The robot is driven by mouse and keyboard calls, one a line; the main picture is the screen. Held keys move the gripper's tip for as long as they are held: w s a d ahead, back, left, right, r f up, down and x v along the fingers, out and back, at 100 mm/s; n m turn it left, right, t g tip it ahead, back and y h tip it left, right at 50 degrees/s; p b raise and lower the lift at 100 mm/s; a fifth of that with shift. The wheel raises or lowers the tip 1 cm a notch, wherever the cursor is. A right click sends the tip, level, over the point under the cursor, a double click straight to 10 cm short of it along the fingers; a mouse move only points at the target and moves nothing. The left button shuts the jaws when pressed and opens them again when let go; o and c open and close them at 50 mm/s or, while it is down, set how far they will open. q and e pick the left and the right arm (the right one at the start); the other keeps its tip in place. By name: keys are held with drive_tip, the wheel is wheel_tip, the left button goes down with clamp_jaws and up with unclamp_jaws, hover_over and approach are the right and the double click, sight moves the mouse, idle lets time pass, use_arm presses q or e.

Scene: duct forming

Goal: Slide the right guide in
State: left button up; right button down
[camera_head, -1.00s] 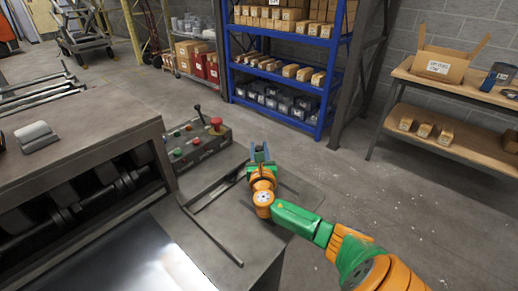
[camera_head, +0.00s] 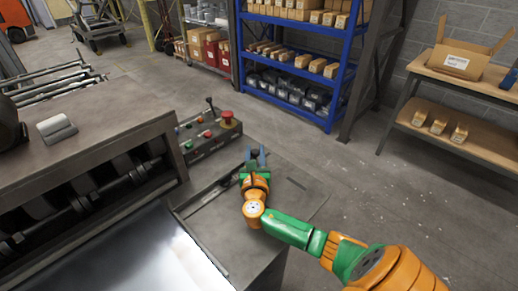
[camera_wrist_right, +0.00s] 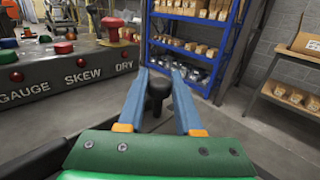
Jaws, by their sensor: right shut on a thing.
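The right guide (camera_head: 203,246) is a thin dark bar. It lies along the right edge of the shiny metal sheet (camera_head: 140,255), and I cannot tell whether they touch. A dark rod (camera_head: 212,192) runs from its far end toward my right gripper. My right gripper (camera_head: 255,158) is over the grey table right of the guide. How the knob joins the rod is hidden. My left gripper is out of view.
The machine's rollers (camera_head: 85,200) are at the left. A blue shelf (camera_head: 300,65) and a wooden bench (camera_head: 455,138) stand behind. Open floor lies right of the table.

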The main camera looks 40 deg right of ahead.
drive_tip(key=c, duration=0.9)
unclamp_jaws()
drive_tip(key=shift+a+f, duration=0.1)
drive_tip(key=shift+f, duration=0.15)
drive_tip(key=o, duration=0.3)
drive_tip(key=shift+a, duration=0.1)
drive_tip(key=shift+w+a+r, duration=0.1)
drive_tip(key=shift+r, duration=0.05)
drive_tip(key=v, duration=0.7)
